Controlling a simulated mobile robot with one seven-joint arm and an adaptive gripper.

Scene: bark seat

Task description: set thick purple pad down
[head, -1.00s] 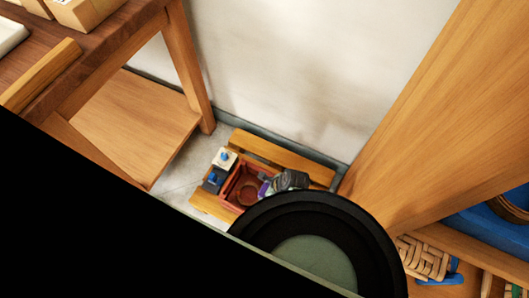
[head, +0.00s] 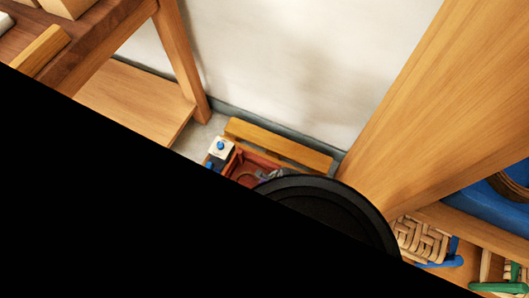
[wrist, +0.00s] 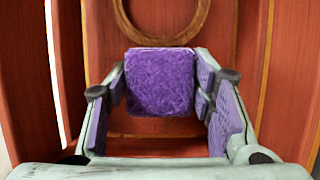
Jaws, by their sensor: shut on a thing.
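The thick purple pad (wrist: 160,82) is between the fingertips of my gripper (wrist: 160,88) in the wrist view. My gripper is shut on it. The inner faces of the fingers are purple too. Below them are the red-brown wooden boards of a box (wrist: 75,60), with a brown ring (wrist: 160,38) lying just beyond the pad. I cannot tell whether the pad touches the box floor.
A white block with a blue knob (head: 221,147) stands left of the box. The bench's back slat (head: 280,143) runs along the wall. A wooden table leg (head: 180,60) is at left, a tall wooden panel (head: 430,90) at right. A woven item (head: 422,238) lies on a shelf.

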